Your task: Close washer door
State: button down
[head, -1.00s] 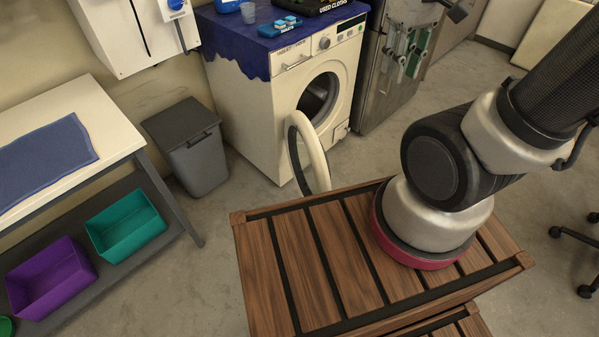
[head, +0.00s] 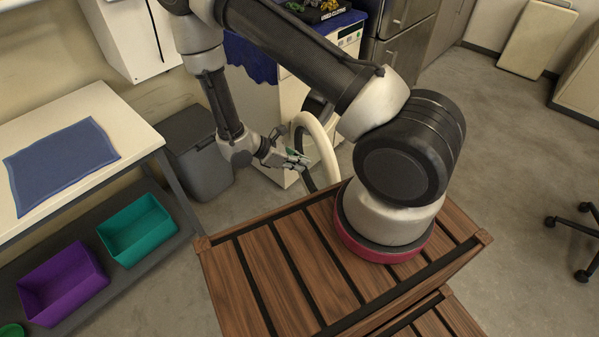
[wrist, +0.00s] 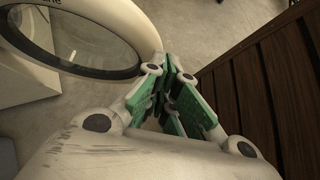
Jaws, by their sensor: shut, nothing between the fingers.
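The washer (head: 291,104) stands at the back with its front partly hidden behind my arm. Its round door (head: 322,143), a white ring with dark glass, stands open, swung out towards me. In the wrist view the door (wrist: 141,30) fills the upper left as a white ring around a clear pane. My gripper (head: 300,160) is shut and empty, low by the door's left side in the head view. In the wrist view the green-padded fingertips (wrist: 172,62) are together, just right of the door's rim. I cannot tell whether they touch it.
A grey bin (head: 200,160) stands left of the washer, behind my forearm. A bench (head: 105,105) with a blue cloth (head: 62,160) is at left, with teal (head: 137,230) and purple (head: 63,285) trays below.

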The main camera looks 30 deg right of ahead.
jog(key=w+a+f+n+t, duration=0.1)
jog(key=w+a, duration=0.2)
send_near(324, 171)
jog(key=x, duration=0.3)
jog(key=shift+s+d+f+t+y, duration=0.2)
jog(key=shift+s+d+t+y, duration=0.15)
jog(key=shift+d, duration=0.3)
jog(key=shift+d, duration=0.15)
